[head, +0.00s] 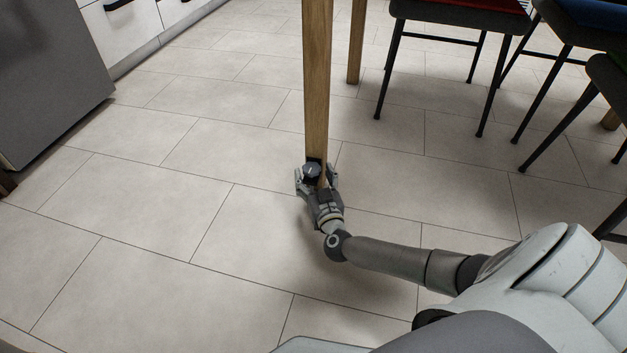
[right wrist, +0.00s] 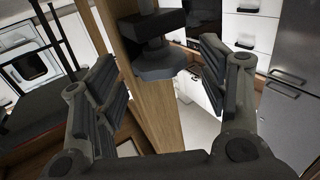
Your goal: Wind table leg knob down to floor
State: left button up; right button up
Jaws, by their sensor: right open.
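The wooden table leg (head: 317,80) comes down from the top of the head view; it also shows in the right wrist view (right wrist: 158,112). A dark faceted knob (head: 312,171) sits at its lower end. In the right wrist view gaps show between the knob and both fingers (right wrist: 165,80). My left gripper is not in view.
Dark chairs (head: 450,20) with thin black legs stand at the upper right. Another wooden leg (head: 356,40) stands behind. A grey appliance (head: 50,70) and white cabinets (head: 120,25) are at the upper left. The tiled floor (head: 130,240) left of the leg is clear.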

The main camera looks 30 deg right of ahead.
jog(key=shift+w+d, duration=0.2)
jog(key=shift+w, duration=0.35)
jog(key=shift+c, duration=0.4)
